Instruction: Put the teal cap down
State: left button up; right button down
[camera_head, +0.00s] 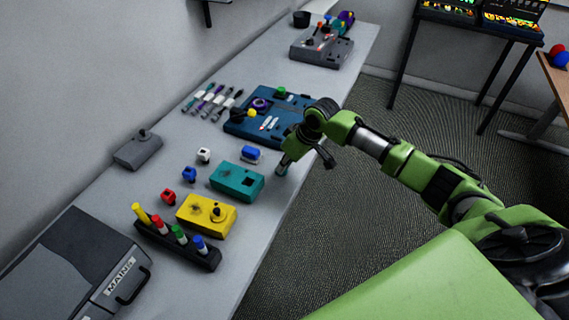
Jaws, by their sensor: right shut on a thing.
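My right gripper (285,163) points down over the front edge of the grey bench, just right of the teal box (235,182). It is shut on the teal cap (281,172), a small piece that shows at the fingertips and is mostly hidden by them. I cannot tell whether the cap touches the bench top. My left gripper is out of view.
A yellow box (207,217), a blue block (251,154) and several small coloured caps lie near the teal box. A dark blue panel (257,125) stands behind it. A rack (175,246) of coloured markers and a MAINS case (68,275) are nearer. Bare bench lies beside the front edge.

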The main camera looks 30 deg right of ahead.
jog(key=c, duration=2.1)
grip_release()
jog(key=shift+f, duration=0.1)
jog(key=b+v, duration=0.1)
jog(key=v, duration=1.1)
